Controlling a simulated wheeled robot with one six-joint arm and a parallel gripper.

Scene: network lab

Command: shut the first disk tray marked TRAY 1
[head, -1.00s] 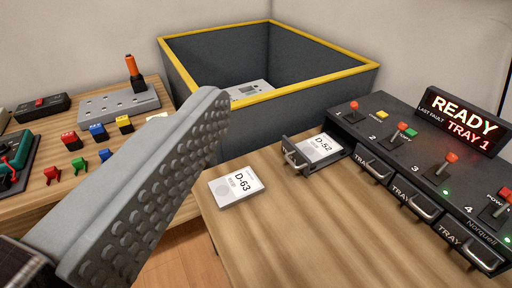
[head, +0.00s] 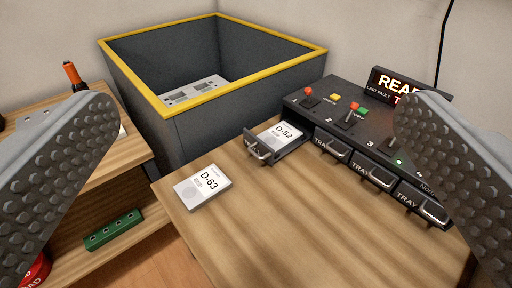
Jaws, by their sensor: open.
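The first disk tray (head: 263,150) stands pulled out at the left end of the dark disk unit (head: 300,106). It has a metal handle on its front, and a disk marked D-52 (head: 279,135) lies in it. My gripper (head: 255,150) is open and empty; its two grey studded fingers show at the left and right edges. The tray lies between the fingers in the picture, farther off, and neither finger appears to touch it. The right finger hides part of the unit and its display (head: 392,86).
A disk marked D-63 (head: 203,187) lies on the table left of the open tray. The other trays look shut. A dark bin with a yellow rim (head: 176,103) stands behind. The wooden table front (head: 300,225) is clear. A lower shelf at left holds a green block (head: 113,230).

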